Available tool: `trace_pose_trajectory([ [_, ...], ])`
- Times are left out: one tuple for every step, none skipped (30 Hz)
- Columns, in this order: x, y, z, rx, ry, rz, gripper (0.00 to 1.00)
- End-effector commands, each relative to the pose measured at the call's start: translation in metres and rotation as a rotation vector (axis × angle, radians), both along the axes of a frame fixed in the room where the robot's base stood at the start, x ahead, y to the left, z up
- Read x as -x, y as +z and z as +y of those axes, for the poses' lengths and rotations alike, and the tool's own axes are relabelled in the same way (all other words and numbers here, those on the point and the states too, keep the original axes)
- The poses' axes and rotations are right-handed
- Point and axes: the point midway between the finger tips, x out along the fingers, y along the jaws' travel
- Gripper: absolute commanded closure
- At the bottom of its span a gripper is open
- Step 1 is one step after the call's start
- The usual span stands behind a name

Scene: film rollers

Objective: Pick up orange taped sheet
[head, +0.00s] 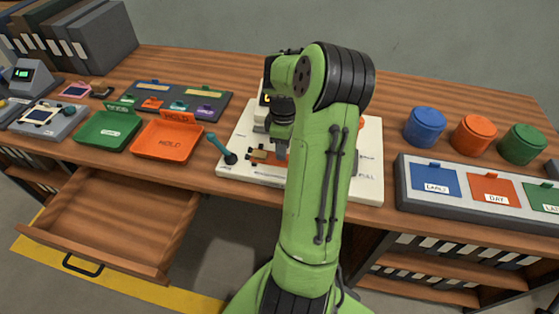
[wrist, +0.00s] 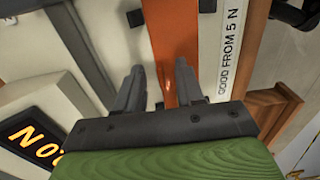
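My gripper (wrist: 160,75) points down at a white machine board (head: 245,165) in the middle of the bench; my arm hides much of the board. In the wrist view the two fingers are apart, with nothing clearly clamped between them. A long orange strip (wrist: 172,40) runs past and between the fingertips, partly behind the right finger. In the head view a small orange piece (head: 265,157) lies on the board beside my gripper (head: 281,152). I cannot tell whether either is the taped sheet, nor whether the fingers touch the strip.
A lit display (wrist: 38,140) and a "GOOD FROM 5 N" label (wrist: 229,50) flank the fingers. Green (head: 108,131) and orange (head: 168,140) trays stand left, above an open drawer (head: 120,215). Lidded pots and a grey labelled rack (head: 470,211) stand right.

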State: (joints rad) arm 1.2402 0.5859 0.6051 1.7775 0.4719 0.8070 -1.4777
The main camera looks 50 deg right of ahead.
Motion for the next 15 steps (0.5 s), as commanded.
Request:
trace_pose_trajectory([
  [0.0000, 0.0012, -0.0001, 0.000, 0.000, 0.000, 0.63],
  [0.0000, 0.0013, -0.0001, 0.000, 0.000, 0.000, 0.63],
  [0.0000, 0.0014, -0.0001, 0.000, 0.000, 0.000, 0.69],
  [0.0000, 0.0014, -0.0001, 0.000, 0.000, 0.000, 0.73],
  [0.0000, 0.0015, -0.0001, 0.000, 0.000, 0.000, 0.78],
  [0.0000, 0.0015, -0.0001, 0.000, 0.000, 0.000, 0.84],
  [0.0000, 0.0015, -0.0001, 0.000, 0.000, 0.000, 0.89],
  [0.0000, 0.0015, -0.0001, 0.000, 0.000, 0.000, 0.93],
  [0.0000, 0.0016, -0.0001, 0.000, 0.000, 0.000, 1.00],
  [0.0000, 0.0016, -0.0001, 0.000, 0.000, 0.000, 1.00],
  [0.0000, 0.0016, -0.0001, 0.000, 0.000, 0.000, 1.00],
  [0.0000, 0.0016, -0.0001, 0.000, 0.000, 0.000, 1.00],
  [0.0000, 0.0016, -0.0001, 0.000, 0.000, 0.000, 1.00],
  [0.0000, 0.0016, -0.0001, 0.000, -0.001, 0.000, 1.00],
  [0.0000, 0.0016, -0.0001, 0.000, -0.001, 0.000, 1.00],
])
